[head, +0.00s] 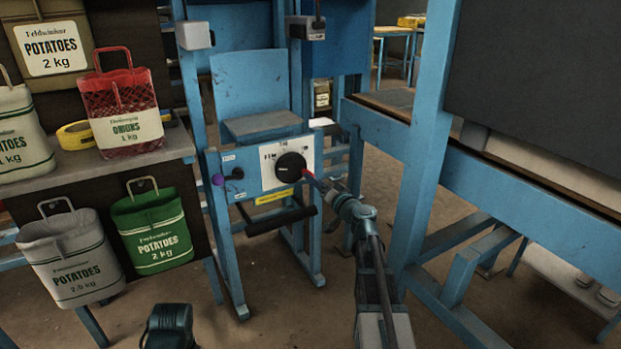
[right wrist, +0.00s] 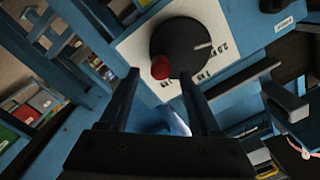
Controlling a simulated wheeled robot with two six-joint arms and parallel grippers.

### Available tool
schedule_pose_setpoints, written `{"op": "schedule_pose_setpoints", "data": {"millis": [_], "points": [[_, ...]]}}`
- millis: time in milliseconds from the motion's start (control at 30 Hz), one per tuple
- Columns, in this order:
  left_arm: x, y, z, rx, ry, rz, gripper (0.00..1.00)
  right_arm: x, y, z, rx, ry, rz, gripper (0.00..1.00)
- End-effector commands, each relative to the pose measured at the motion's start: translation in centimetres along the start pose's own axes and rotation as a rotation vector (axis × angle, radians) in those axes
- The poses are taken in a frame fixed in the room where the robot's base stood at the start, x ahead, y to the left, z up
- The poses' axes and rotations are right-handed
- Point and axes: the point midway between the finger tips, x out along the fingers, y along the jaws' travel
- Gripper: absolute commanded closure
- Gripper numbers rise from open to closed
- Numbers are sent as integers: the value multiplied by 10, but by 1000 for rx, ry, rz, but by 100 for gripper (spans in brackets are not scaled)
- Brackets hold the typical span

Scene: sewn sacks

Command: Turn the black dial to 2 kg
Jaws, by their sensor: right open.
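The black dial (head: 291,167) is on a white scale plate (head: 270,178) on the front of the blue machine. It also shows large in the right wrist view (right wrist: 183,45), with a pale pointer line and a red knob (right wrist: 160,67) at its edge. My right gripper (head: 309,176) is close in front of the dial's right side. In the right wrist view its open fingers (right wrist: 158,74) have their tips on either side of the red knob; contact cannot be told. My left gripper is not in view.
A purple knob (head: 237,174) is left of the dial, and a black bar (head: 280,219) is below it. A blue bench (head: 390,125) stands close on the right. Potato and onion sacks hang or stand on a shelf (head: 90,163) at left. Floor shows between.

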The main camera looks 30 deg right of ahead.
Motion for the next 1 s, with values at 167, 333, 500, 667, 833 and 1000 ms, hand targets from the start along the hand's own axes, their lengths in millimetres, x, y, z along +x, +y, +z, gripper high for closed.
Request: {"op": "schedule_pose_setpoints", "data": {"millis": [167, 333, 500, 667, 833, 1000], "points": [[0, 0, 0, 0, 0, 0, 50, 26, 0, 0, 0, -1, -1, 36], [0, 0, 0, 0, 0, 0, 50, 36, 0, 0, 0, 0, 0, 36], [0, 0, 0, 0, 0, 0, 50, 38, 0, 0, 0, 0, 0, 36], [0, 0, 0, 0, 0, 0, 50, 37, 0, 0, 0, 0, 0, 36], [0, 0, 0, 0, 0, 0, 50, 37, 0, 0, 0, 0, 0, 65], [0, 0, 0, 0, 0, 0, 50, 37, 0, 0, 0, 0, 0, 96]]}}
